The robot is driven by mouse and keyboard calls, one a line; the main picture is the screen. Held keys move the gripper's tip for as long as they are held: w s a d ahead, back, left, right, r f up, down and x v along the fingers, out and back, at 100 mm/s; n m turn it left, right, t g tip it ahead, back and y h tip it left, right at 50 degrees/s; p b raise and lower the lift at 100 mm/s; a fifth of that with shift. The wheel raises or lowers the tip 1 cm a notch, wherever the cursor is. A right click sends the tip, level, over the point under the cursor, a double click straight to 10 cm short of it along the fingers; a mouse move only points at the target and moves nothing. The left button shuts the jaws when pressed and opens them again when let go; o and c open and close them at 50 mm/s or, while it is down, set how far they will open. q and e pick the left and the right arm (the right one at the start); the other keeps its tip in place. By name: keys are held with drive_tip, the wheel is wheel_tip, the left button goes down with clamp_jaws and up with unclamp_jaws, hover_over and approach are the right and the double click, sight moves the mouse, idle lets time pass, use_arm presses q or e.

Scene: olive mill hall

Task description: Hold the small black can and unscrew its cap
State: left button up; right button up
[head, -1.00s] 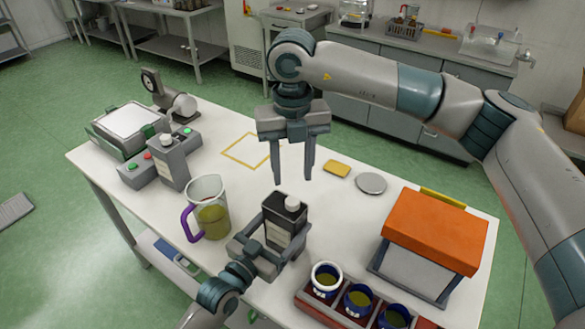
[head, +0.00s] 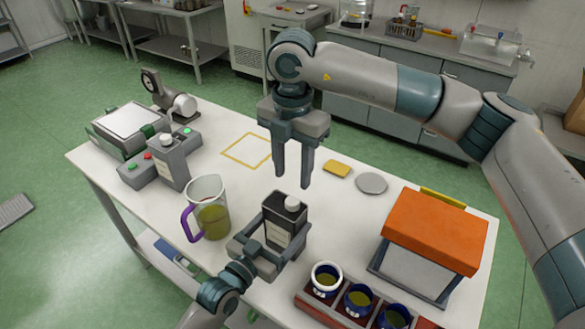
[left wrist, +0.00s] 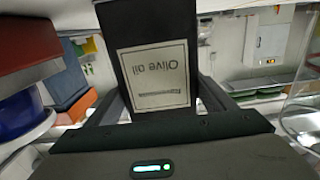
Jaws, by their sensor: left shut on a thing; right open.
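The small black can (head: 284,222) stands upright on the table, with its pale cap (head: 293,203) on top. In the left wrist view the can (left wrist: 150,30) shows a white label reading "Olive oil", upside down there, and its cap is out of frame. My left gripper (head: 268,240) is shut on the can's sides from the front left. My right gripper (head: 293,183) points down, open and empty, above and just behind the can. Its fingertips are apart from the cap.
A jug (head: 208,208) with a purple handle stands left of the can. A rack with blue cups (head: 358,298) is at the front right, near an orange-lidded box (head: 435,232). A yellow sponge-like block (head: 337,169) and a grey disc (head: 371,183) lie behind.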

sight(293, 201)
drive_tip(key=shift+f, duration=4)
drive_tip(key=shift+c, duration=0.3)
clamp_jaws()
